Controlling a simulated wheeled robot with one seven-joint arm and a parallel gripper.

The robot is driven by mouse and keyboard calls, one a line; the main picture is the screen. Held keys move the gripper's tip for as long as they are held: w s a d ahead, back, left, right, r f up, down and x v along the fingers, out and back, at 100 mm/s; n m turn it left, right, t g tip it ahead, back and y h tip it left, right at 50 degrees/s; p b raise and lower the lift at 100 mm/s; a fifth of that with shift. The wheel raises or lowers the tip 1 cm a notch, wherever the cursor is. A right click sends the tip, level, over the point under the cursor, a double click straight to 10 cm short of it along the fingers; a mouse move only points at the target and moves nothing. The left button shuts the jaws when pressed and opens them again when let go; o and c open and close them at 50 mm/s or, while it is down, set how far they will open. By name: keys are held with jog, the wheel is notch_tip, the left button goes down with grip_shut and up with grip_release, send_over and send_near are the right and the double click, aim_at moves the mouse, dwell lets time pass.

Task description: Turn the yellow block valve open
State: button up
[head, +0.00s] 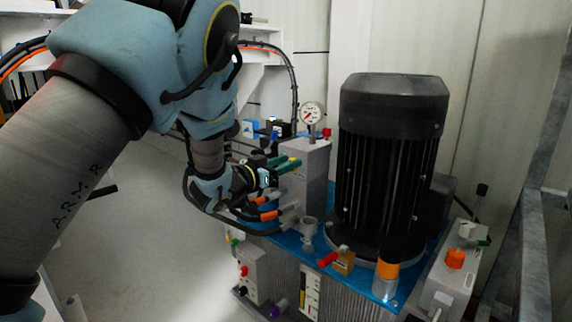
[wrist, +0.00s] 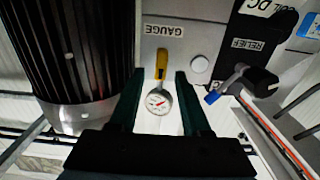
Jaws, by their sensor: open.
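In the wrist view, a yellow valve lever (wrist: 162,64) lies on a light grey block (wrist: 205,22) below the upside-down label GAUGE. The white-faced pressure gauge (wrist: 158,101) appears just below the lever. My gripper (wrist: 160,74) is open, with its dark green fingers on either side of the lever and gauge. A gap shows between each finger and the lever; depth is hard to tell. In the head view, my gripper (head: 284,164) is at the left side of the grey block (head: 310,170), and the gauge (head: 311,113) stands on top. The lever is mostly hidden there by the fingers.
A large black finned motor (head: 388,165) stands right of the block, on a blue plate (head: 318,240). A RELIEF valve with a black and blue knob (wrist: 255,82) is close on the right in the wrist view. A red-handled brass valve (head: 343,261) is in front.

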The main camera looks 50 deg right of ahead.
jog(key=shift+c, duration=0.2)
grip_shut()
jog(key=shift+w+r+n+p, duration=0.1)
jog(key=shift+n+p, duration=0.2)
jog(key=shift+p, duration=0.1)
jog(key=shift+w+r+n+p, duration=0.15)
jog(key=shift+w+n+p, duration=0.05)
jog(key=shift+n+p, duration=0.75)
jog(key=n+p, duration=0.3)
jog(key=n, duration=0.1)
jog(key=n+p, duration=0.2)
jog(key=shift+w+f+p, duration=0.25)
jog(key=shift+w+p, duration=0.05)
jog(key=shift+w+f+n+p, duration=0.1)
jog(key=shift+f+n+p, duration=0.15)
jog(key=shift+n+p, duration=0.95)
jog(key=shift+f+n+p, duration=0.2)
jog(key=shift+n+p, duration=0.25)
jog(key=shift+n, duration=1.45)
jog(key=shift+w+f+n+p, duration=0.1)
jog(key=shift+f+n+p, duration=0.15)
jog(key=shift+n+p, duration=0.95)
jog(key=shift+s+n+b, duration=0.1)
jog(key=shift+n+b, duration=0.3)
jog(key=shift+n, duration=0.15)
